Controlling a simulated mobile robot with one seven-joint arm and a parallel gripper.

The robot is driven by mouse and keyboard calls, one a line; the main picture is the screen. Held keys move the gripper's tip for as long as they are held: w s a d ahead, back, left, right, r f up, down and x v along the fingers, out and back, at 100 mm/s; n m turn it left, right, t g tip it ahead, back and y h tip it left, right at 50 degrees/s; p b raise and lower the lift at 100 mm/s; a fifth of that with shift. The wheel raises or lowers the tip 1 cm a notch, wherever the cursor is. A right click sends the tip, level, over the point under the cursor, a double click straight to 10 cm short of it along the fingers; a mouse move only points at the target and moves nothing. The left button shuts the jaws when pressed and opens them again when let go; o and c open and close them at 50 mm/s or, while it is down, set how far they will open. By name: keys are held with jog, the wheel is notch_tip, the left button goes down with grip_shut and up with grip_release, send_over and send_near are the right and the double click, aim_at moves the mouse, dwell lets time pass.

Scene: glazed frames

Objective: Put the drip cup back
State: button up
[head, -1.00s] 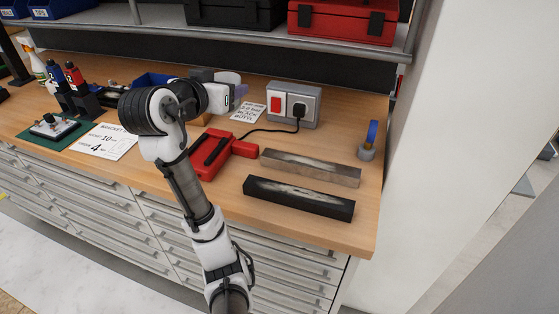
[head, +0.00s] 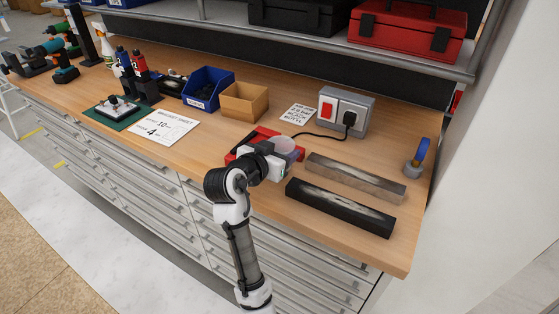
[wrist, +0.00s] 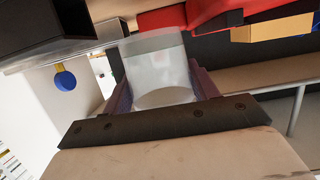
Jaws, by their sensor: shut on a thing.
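My gripper (head: 285,155) is shut on the drip cup, a clear, frosted cup (head: 290,146). In the head view it is over the red tool (head: 246,141) on the bench, which my wrist partly hides. In the wrist view the cup (wrist: 158,62) sits between the two dark purple fingers of my gripper (wrist: 163,92). The cup looks empty. I cannot tell how far it is above the tool or the bench.
A black bar (head: 340,207) and a grey bar (head: 355,178) lie to the right. A socket box (head: 345,108) with a cable stands behind. A cardboard bin (head: 243,101), a blue bin (head: 208,90) and a paper sheet (head: 166,127) are to the left.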

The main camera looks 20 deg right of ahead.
jog(key=shift+f, duration=1.85)
jog(key=shift+f, duration=0.2)
jog(key=o, duration=0.8)
jog(key=shift+r, duration=0.25)
jog(key=b+v, duration=0.2)
jog(key=v, duration=1)
jog(key=shift+b, duration=0.3)
jog(key=shift+r, duration=0.1)
